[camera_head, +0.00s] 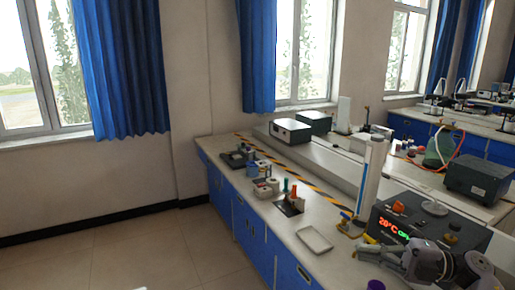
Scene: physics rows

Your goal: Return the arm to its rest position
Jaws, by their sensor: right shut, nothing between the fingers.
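My right gripper (366,253) is at the lower right, with its grey and black arm coming in from the right edge. Its fingers point left and are shut with nothing between them. It is in front of a dark hotplate device (405,222) with a lit temperature display, and it hides part of that device's lower front. I cannot tell whether the two touch. My left gripper is not in view.
A lab bench (268,212) with blue cabinets runs along the middle. A white tray (314,239), a tall white column (371,178), a purple cap (376,285) and an orange-topped bottle (293,193) stand near the arm.

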